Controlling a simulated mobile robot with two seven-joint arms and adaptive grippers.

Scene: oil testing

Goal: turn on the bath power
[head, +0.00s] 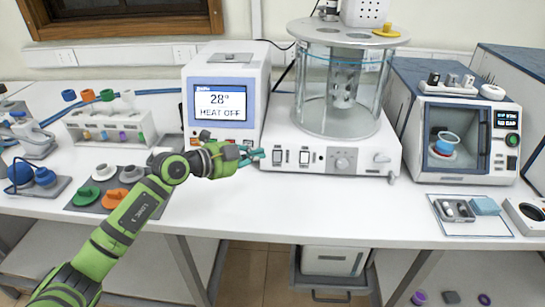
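The bath is a clear glass cylinder (313,96) on a white base (330,165). No held thing shows. My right gripper is out of view.
A rack (112,130) and a mat with green, grey and orange stoppers (104,172) are at the left. A blue-white machine (467,143) stands right of the bath. A small tray (455,211) lies in front of it. The front strip of bench below the bath is clear.

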